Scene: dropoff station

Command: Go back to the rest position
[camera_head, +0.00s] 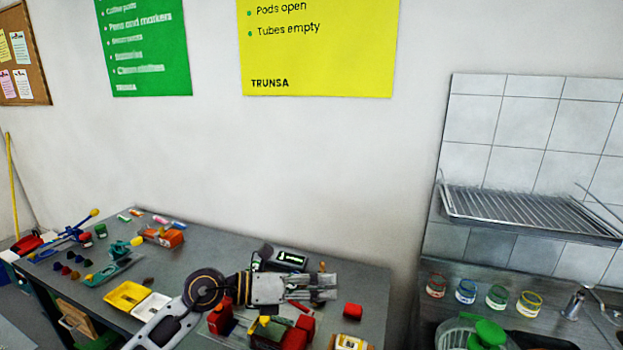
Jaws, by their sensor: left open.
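My left arm comes in from the bottom left of the head view and reaches over the grey table (215,252). My left gripper (328,287) is open, its fingers pointing right above the table. Nothing shows between the fingers. Red items (221,317) and a dark item with red and yellow parts (290,336) lie below and beside the gripper. My right gripper is out of the picture.
A yellow tray (127,296) and a white tray (150,306) lie left of my arm. A dark device with a lit display (290,260) stands behind the gripper. At right, a counter holds several jars (466,291) under a wire rack (530,213).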

